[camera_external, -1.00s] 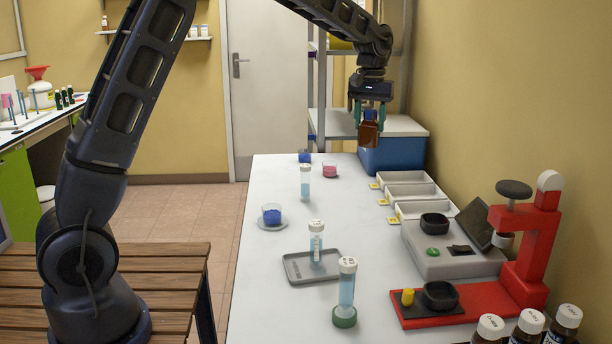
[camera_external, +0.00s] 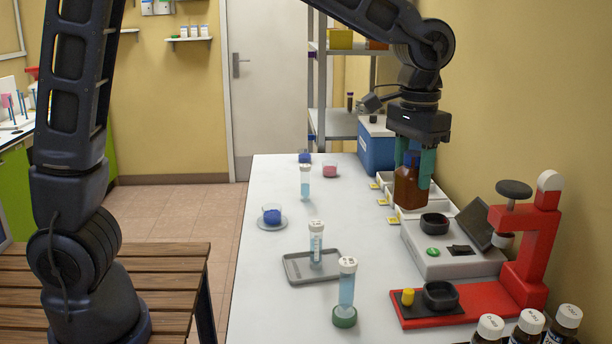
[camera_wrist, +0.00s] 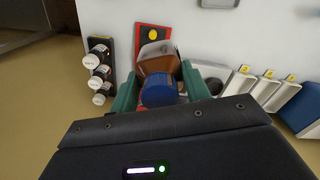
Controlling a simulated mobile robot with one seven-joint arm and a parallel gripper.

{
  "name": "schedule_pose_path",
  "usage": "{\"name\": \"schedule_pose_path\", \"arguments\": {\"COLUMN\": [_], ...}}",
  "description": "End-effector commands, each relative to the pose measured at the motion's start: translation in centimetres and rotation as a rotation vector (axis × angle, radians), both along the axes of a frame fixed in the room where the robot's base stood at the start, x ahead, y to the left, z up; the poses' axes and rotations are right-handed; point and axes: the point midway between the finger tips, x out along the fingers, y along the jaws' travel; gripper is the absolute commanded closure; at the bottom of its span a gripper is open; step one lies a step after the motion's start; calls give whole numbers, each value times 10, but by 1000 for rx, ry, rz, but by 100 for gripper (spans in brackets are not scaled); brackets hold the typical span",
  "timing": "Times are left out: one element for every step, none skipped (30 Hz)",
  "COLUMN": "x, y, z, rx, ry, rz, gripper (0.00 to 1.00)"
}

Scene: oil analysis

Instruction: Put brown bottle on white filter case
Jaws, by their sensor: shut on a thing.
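The brown bottle (camera_external: 408,189) is upright between the teal fingers of my gripper (camera_external: 414,172), which is shut on it. It hangs above the right side of the white table, in front of the white cases in the picture. In the wrist view the bottle (camera_wrist: 158,58) shows its blue cap (camera_wrist: 159,91) between the fingers of my gripper (camera_wrist: 160,95). Several white open cases with yellow labels stand in a row along the wall side; one white case (camera_external: 446,208) is partly hidden by the bottle and gripper. They also show at the right in the wrist view (camera_wrist: 240,84).
A grey device (camera_external: 450,260) with a black ring and a red press (camera_external: 527,250) stand near the cases. Brown bottles with white caps (camera_external: 530,322) stand at the front right. Tubes (camera_external: 346,290), a grey tray (camera_external: 298,267) and small dishes (camera_external: 272,216) occupy the left side.

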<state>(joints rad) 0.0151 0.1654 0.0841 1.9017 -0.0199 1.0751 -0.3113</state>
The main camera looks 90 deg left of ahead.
Motion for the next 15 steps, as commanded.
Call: {"name": "schedule_pose_path", "arguments": {"x": [-7,-11,-17,-22,-26,-33,-38,-43,-50,-55,-60,-66,-70,-74,-78], "y": [-19,-28,-42,-51,-60,-72,-81,-89,-100,-107,-114,-122,-128,-133,-139], "z": [0,1,1,0,0,0,0,0,-1,-1,-1,-2,-2,-2,-2], "rx": [0,0,0,0,0,0,0,0,1,1,1,1,1,1,1], "ry": [0,-1,-1,-1,-1,-2,-2,-2,0,-1,-2,-1,-1,-1,-2], "rz": [-40,-61,-90,-111,-134,-164,-185,-206,-232,-252,-270,-293,-308,-323,-339], "gripper": [81,81,81,81,81,81,81,81,81,81,81,81,81,81,81]}}
